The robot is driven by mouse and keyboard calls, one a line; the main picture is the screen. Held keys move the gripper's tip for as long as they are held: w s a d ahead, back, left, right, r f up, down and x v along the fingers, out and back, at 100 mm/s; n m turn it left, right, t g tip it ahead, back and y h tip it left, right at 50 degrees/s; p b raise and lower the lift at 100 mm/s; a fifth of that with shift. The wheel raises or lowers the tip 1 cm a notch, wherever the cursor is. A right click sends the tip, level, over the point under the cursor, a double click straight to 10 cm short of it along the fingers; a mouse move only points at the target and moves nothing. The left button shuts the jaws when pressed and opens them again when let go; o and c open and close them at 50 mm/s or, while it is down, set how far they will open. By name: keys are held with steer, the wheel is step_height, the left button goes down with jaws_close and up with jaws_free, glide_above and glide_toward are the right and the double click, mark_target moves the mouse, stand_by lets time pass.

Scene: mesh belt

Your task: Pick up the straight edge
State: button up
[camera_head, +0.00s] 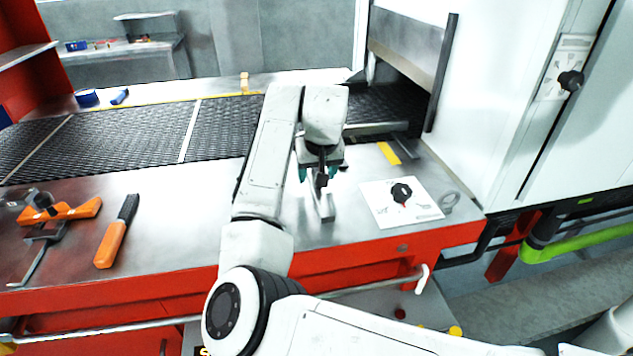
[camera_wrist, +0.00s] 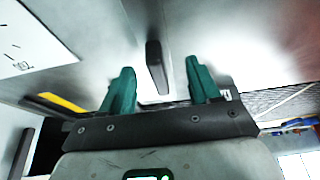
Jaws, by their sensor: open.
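A narrow grey metal bar, which looks like the straight edge (camera_head: 326,208), is on the steel table below my gripper. Its far part is hidden behind my gripper in the head view. My gripper (camera_head: 318,175) points down over it with its green fingers apart and empty. In the wrist view, the dark end of the straight edge (camera_wrist: 156,68) shows between the two open fingertips of my gripper (camera_wrist: 160,80). It appears apart from both fingers. I cannot tell the exact height gap.
An orange-handled tool (camera_head: 112,240) and orange clamp (camera_head: 60,212) lie left. The mesh belt (camera_head: 130,135) runs behind.

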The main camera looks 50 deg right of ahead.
steer(key=shift+x, duration=0.85)
steer(key=shift+d, duration=0.1)
jaws_close()
steer(key=shift+r, duration=0.1)
